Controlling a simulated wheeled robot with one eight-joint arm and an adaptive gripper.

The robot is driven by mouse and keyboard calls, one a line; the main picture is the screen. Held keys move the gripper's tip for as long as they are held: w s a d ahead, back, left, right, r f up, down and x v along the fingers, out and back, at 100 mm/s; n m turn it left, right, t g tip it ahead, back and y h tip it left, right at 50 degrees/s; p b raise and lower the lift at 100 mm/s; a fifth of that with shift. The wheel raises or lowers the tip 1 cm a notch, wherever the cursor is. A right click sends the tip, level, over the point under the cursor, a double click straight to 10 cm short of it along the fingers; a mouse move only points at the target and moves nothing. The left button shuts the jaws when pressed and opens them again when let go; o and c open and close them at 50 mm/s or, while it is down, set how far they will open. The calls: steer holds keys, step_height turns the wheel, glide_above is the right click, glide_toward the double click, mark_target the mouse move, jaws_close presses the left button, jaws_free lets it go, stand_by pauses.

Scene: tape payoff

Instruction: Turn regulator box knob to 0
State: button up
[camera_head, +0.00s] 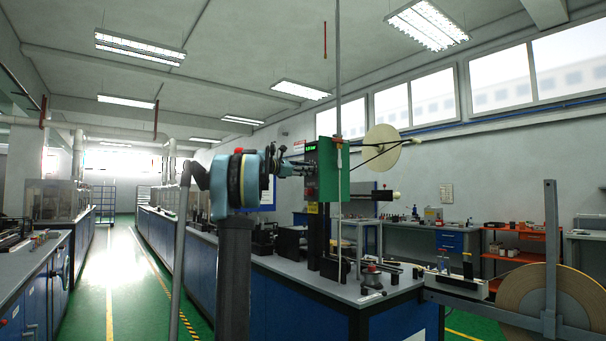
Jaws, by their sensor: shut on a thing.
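The regulator box (334,182) is a green box with a dark front face, mounted upright above the blue bench. A small green lit display (311,148) shows near the top of its front face; its digits are too small to read. My gripper (306,169) reaches the front face from the left and is shut at the box's front, where the knob would sit. The knob itself is hidden by the gripper, and its setting cannot be seen.
A pale tape reel (381,148) sits right of the box, and a large reel (575,305) stands at lower right. A thin vertical pole (338,80) rises beside the box. Tools lie on the bench top (400,287). A green aisle (120,270) is clear at left.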

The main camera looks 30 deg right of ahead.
steer(key=shift+w+r, duration=0.1)
steer(key=shift+w, duration=0.05)
jaws_close()
steer(key=o, duration=1.1)
jaws_free()
steer(key=shift+c, duration=0.2)
steer(key=a, duration=1.2)
steer(key=shift+s, duration=0.45)
steer(key=s+a+f+m+y, duration=0.4)
steer(key=s+a+f, duration=0.9)
steer(key=f, duration=0.8)
steer(key=s+a+f+m+y, duration=0.4)
steer(key=s+a+f+y, duration=0.4)
steer(key=s+a+f, duration=0.6)
steer(key=s+a+f+m+t+y, duration=0.1)
steer(key=s+a+f+m+y, duration=0.3)
steer(key=s+a+f, duration=0.9)
step_height(320, 180, down, 15)
steer(key=shift+s+a+r+m+y, duration=0.1)
steer(key=shift+s+a+m+y, duration=0.25)
steer(key=shift+s+y, duration=0.5)
